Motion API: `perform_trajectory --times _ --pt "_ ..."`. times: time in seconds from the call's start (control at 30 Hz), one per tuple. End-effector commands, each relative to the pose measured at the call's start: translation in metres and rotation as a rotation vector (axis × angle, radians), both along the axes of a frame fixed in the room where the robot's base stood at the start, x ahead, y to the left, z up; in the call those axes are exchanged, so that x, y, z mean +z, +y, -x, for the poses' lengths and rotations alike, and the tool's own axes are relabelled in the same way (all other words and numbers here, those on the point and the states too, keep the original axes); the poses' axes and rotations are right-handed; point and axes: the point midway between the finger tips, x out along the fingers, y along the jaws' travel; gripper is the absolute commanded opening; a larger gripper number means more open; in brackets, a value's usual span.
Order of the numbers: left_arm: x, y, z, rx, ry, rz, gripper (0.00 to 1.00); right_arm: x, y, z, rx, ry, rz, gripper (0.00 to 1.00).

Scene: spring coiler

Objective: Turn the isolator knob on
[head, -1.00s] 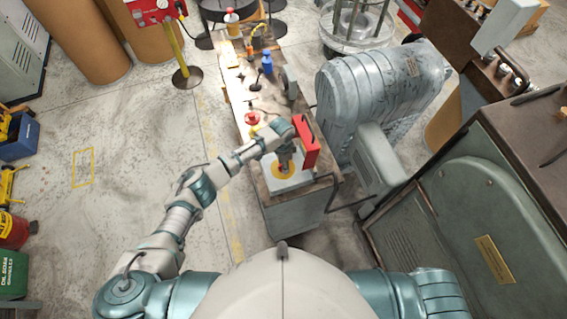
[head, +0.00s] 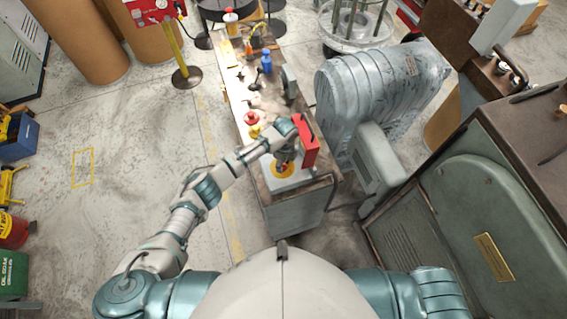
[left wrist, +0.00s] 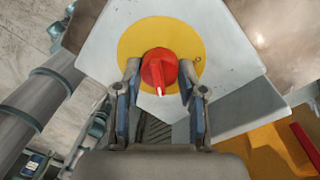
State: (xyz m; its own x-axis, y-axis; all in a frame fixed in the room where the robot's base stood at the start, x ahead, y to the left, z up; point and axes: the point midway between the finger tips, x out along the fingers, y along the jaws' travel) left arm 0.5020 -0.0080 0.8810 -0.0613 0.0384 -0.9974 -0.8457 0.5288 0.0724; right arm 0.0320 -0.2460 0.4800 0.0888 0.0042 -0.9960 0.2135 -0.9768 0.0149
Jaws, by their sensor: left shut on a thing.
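The isolator knob (left wrist: 159,70) is red with a pale pointer mark and sits on a yellow disc (left wrist: 190,42) on a light grey plate. In the left wrist view its pointer end faces down toward my wrist. My left gripper (left wrist: 159,84) has one finger on each side of the knob and is shut on it. In the head view my left gripper (head: 285,160) is over the yellow disc (head: 283,170) at the near end of the bench, and the knob is mostly hidden there. My right gripper is not in view.
A red box (head: 307,140) stands close to the right of my left gripper. A red button (head: 251,118) and a blue bottle (head: 266,63) are farther along the bench. A large grey machine housing (head: 375,95) lies to the right. The floor to the left is open.

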Motion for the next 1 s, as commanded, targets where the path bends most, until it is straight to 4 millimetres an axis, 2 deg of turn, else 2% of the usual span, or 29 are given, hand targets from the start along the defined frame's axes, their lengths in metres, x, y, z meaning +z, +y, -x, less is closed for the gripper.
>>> perform_trajectory --times 0.3,0.8,0.83,0.9,1.0 --pt "0.0008 0.0019 -0.0029 -0.106 -0.008 -0.003 0.05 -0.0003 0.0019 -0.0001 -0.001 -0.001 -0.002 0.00" --pt "0.0016 0.0019 -0.0041 -0.123 -0.010 -0.002 0.05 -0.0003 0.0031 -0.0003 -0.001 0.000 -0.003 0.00" --pt "0.0017 0.0019 -0.0041 -0.123 -0.010 -0.002 0.45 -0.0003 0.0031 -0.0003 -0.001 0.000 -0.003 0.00" --pt "0.0015 0.0017 -0.0037 -0.123 -0.008 -0.002 0.62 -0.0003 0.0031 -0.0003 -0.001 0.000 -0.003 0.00" --pt "0.0013 0.0011 -0.0027 -0.123 -0.006 -0.001 0.65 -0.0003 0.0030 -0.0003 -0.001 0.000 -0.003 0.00"
